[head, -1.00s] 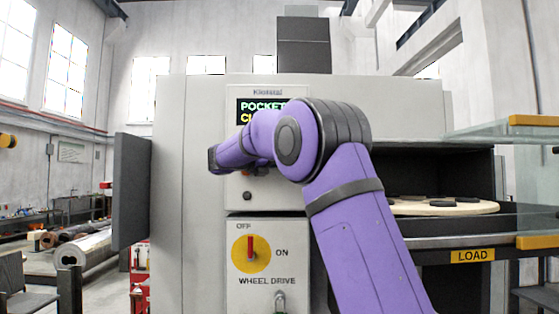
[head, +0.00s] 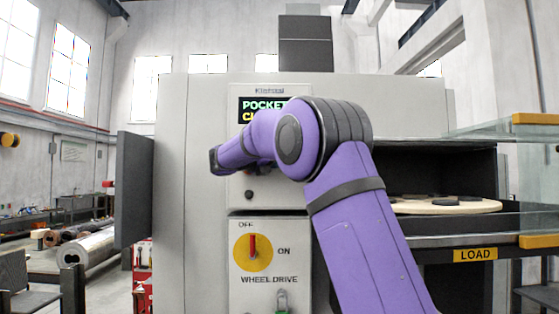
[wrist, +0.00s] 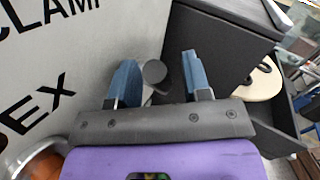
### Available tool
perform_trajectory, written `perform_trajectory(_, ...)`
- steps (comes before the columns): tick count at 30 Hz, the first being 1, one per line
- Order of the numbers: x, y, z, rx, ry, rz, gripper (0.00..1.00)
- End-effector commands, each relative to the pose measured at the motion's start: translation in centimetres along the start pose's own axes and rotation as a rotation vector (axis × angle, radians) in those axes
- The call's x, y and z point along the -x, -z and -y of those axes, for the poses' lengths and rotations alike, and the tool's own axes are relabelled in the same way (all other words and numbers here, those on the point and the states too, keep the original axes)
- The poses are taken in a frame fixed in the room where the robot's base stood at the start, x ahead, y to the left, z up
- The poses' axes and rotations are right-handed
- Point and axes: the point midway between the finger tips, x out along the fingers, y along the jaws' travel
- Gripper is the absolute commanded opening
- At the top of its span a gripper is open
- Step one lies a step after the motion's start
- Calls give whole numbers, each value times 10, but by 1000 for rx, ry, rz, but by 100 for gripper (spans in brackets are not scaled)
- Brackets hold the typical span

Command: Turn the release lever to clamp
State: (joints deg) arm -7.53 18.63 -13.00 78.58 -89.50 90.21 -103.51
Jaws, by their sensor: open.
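In the wrist view my gripper (wrist: 158,62) is open, its two blue fingers apart. A dark grey round knob (wrist: 155,72) with a paler stem shows between the fingers; it looks like the end of the release lever. I cannot tell whether either finger touches it. The pale panel (wrist: 85,45) beside it carries the words CLAMP and, partly cut off, what reads as INDEX. In the head view my purple arm hides the gripper, the lever and part of the display (head: 260,104), which reads POCKET above a partly covered line.
Below is the WHEEL DRIVE switch (head: 253,252), its red handle upright toward OFF, with a padlock-like piece (head: 282,300) beneath. A round pale plate (head: 480,207) sits in the dark bay at right. An orange dome (wrist: 40,165) is at the wrist view's lower left. A dark door (head: 134,190) stands out left.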

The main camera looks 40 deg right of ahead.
Motion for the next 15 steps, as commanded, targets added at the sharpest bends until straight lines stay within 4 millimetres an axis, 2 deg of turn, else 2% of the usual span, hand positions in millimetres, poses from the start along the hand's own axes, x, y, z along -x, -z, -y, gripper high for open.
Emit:
perform_trajectory(5, 16, 0, -1, 0, -3, 1, 44)
perform_trajectory(15, 79, 0, -1, 0, -3, 2, 44)
